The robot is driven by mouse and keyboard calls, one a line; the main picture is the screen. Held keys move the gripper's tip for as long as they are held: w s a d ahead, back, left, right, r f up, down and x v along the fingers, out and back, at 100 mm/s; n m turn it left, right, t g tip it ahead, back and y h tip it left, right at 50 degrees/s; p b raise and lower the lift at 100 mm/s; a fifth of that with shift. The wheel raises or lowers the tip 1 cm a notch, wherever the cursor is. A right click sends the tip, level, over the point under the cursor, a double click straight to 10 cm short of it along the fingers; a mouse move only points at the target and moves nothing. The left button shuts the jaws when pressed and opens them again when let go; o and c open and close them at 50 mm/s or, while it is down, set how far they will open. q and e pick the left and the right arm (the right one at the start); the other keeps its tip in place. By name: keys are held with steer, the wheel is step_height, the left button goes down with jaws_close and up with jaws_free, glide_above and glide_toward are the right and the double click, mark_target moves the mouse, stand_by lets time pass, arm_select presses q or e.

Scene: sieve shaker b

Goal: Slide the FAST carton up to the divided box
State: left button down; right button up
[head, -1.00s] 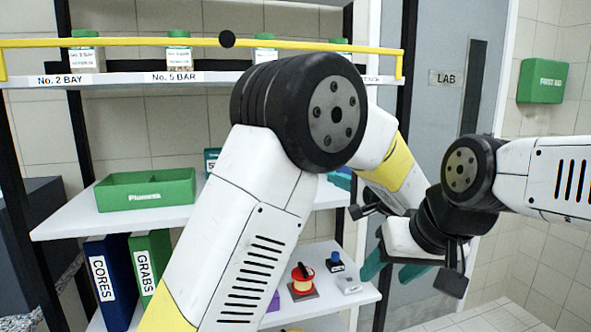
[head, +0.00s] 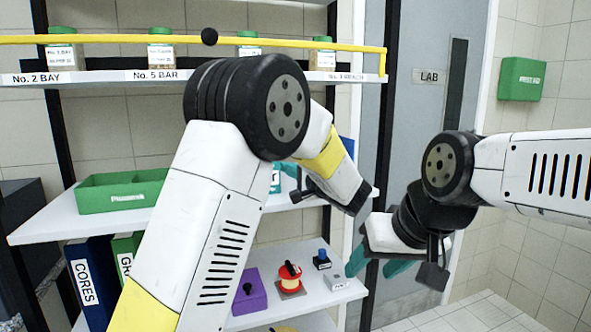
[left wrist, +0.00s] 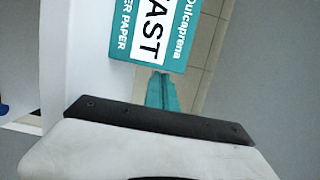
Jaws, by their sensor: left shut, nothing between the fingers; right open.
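The divided box (head: 120,195) is an open green tray at the left of the middle shelf in the head view. The FAST carton is teal with a white label. It fills the top of the left wrist view (left wrist: 152,35), and part of it shows past my left arm in the head view (head: 275,181). My left gripper (left wrist: 162,92) is shut and empty, its teal fingertips close to the carton's near edge; whether they touch is unclear. In the head view my arm hides the shelf between box and carton. My right gripper (head: 380,269) is open and empty, right of the shelves.
A yellow rail (head: 100,40) runs before the jars on the upper shelf. A grey door (head: 425,110) stands behind my right arm.

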arm_select(q)
steer(key=shift+a, duration=0.1)
steer(key=s+a, duration=0.1)
steer(key=a, duration=0.4)
steer(key=s+a, duration=0.2)
steer(key=a, duration=0.3)
steer(key=s+a, duration=0.2)
steer(key=a, duration=0.3)
